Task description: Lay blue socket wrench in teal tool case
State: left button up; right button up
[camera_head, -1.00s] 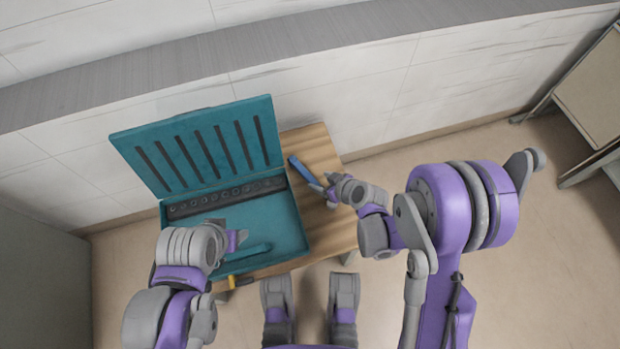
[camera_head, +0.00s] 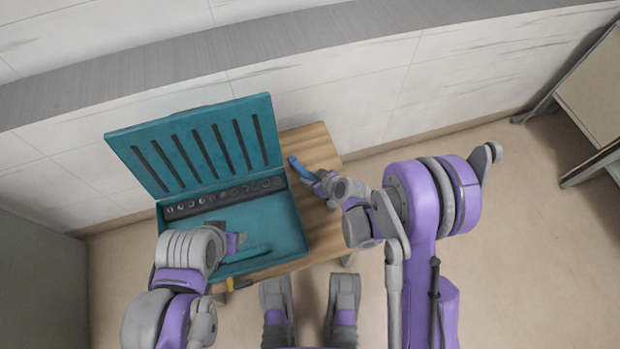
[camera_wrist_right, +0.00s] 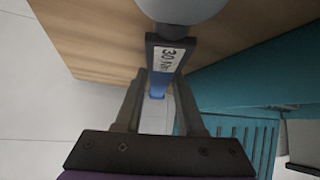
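The blue socket wrench (camera_head: 297,166) lies on the wooden table right of the teal tool case (camera_head: 285,228). In the right wrist view its dark end with a "30 Nm" label (camera_wrist_right: 168,60) and a short blue part show at the fingertips. My right gripper (camera_head: 314,180) is at the wrench's near part, with one finger on each side in the wrist view (camera_wrist_right: 161,78). Whether the fingers press on it is unclear. The case stands open, lid tilted back. My left gripper (camera_head: 237,242) is over the case's front left; its fingers are too small to judge.
A row of sockets (camera_head: 225,197) runs along the back of the case. A teal bar-like piece (camera_head: 247,253) lies at its front. A wall (camera_head: 350,85) stands behind the table.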

grip_shut()
